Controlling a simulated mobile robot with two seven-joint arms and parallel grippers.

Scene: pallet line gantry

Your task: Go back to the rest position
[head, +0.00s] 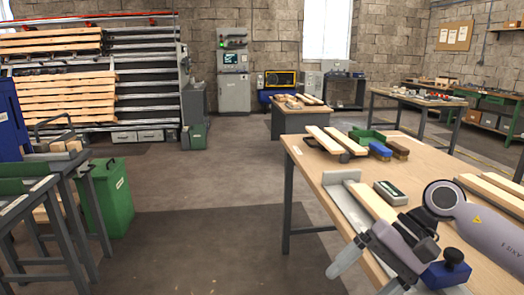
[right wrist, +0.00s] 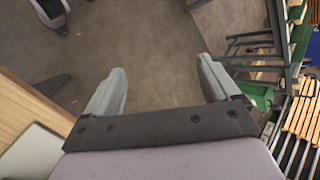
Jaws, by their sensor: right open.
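My right gripper (head: 362,274) hangs at the front left edge of the wooden workbench (head: 330,180) in the head view. In the right wrist view my right gripper (right wrist: 160,85) has its two grey fingers wide apart with nothing between them, only brown floor behind. The bench edge (right wrist: 30,110) lies left of the fingers in that view.
A green bin (head: 112,195) stands at left. The floor (head: 220,180) between is clear.

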